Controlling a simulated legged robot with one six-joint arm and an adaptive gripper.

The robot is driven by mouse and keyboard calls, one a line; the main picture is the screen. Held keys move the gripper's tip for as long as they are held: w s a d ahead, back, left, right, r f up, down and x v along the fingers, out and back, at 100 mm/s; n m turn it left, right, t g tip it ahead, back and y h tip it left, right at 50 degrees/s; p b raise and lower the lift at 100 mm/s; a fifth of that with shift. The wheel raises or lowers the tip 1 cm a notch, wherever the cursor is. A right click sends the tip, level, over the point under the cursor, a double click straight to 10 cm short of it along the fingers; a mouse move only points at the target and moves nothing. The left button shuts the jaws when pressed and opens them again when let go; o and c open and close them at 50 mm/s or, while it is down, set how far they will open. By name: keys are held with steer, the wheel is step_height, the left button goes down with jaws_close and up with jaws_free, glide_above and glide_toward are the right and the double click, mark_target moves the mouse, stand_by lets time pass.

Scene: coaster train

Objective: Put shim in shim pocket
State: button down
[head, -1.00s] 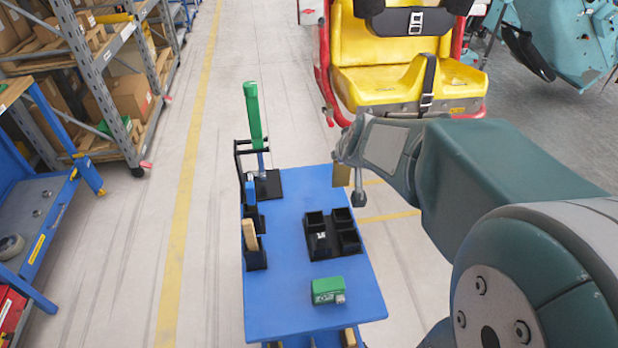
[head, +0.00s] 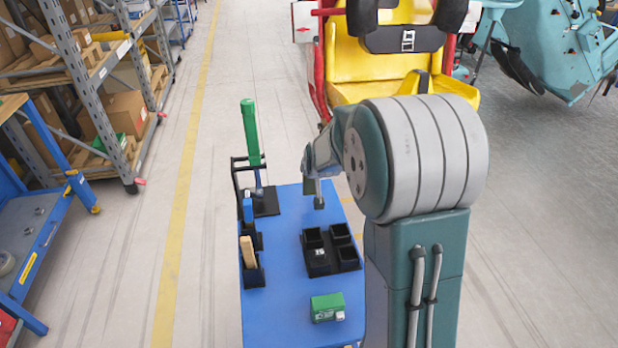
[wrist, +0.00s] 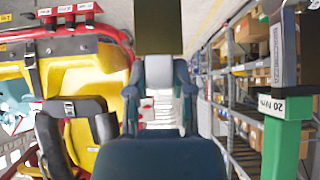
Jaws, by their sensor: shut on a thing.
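My gripper (head: 318,200) hangs over the far part of the blue cart top, beyond the black divided tray (head: 319,269). In the wrist view my gripper (wrist: 160,62) is shut on a flat olive-brown plate, the shim (wrist: 158,25), which sticks out past the fingertips. The black tray has several square compartments and a flat part with a white mark. I cannot tell which compartment is the shim pocket.
The blue cart (head: 282,305) carries a green box (head: 327,307) in front. A green-handled tool (head: 251,133), a blue-handled tool and a wooden-handled tool (head: 248,252) stand in black holders along its left edge. A yellow ride seat (head: 405,45) is behind; shelving (head: 100,90) is left.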

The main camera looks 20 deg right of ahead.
mark_target(310, 193)
steer(key=shift+w+f, duration=0.2)
steer(key=shift+f, duration=0.1)
steer(key=f, duration=0.3)
steer(key=shift+w+d+f, duration=0.1)
steer(key=shift+d, duration=0.15)
steer(key=shift+a, duration=0.1)
steer(key=c, duration=0.9)
jaws_free()
steer(key=shift+f, duration=0.1)
steer(key=o, duration=0.4)
